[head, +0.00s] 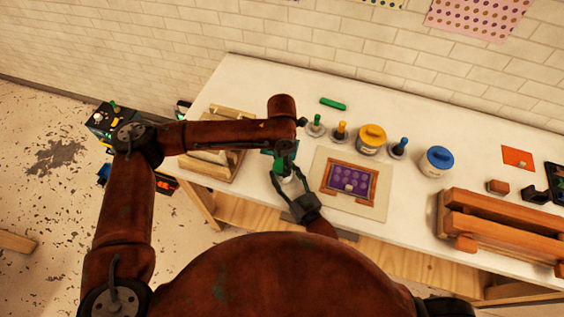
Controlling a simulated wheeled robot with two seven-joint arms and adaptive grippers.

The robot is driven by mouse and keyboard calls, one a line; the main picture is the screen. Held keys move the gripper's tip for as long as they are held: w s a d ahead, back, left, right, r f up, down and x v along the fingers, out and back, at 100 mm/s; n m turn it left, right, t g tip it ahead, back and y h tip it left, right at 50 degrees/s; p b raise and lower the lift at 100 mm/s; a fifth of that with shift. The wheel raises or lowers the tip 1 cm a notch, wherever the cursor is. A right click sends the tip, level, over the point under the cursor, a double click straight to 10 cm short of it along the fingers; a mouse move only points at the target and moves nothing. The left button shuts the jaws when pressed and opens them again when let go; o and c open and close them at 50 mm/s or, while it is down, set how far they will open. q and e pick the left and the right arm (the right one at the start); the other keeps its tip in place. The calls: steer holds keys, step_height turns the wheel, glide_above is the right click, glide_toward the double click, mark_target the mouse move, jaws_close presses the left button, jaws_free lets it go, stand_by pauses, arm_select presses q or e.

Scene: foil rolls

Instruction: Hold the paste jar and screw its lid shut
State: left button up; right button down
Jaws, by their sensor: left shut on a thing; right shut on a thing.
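The paste jar (288,181) is a small pale jar at the front of the bench, mostly hidden between my two grippers. Green shows above it, which looks like its lid (281,164). My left gripper (284,156) comes down from above and is shut on the green lid. My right gripper (291,184) comes from the front right, with its dark fingers around the jar's body, shut on it. The arm and fingers hide how the lid sits on the jar.
A board with a purple sheet in a wooden frame (373,182) lies just right. A wooden tray (236,114) is left, wooden beams (499,226) right.

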arm_select(q)
steer(key=shift+w+m, duration=0.1)
steer(key=shift+m, duration=0.6)
steer(key=o, duration=0.8)
steer(key=shift+o, duration=0.2)
steer(key=shift+r, duration=2.25)
steer(key=shift+c, duration=0.3)
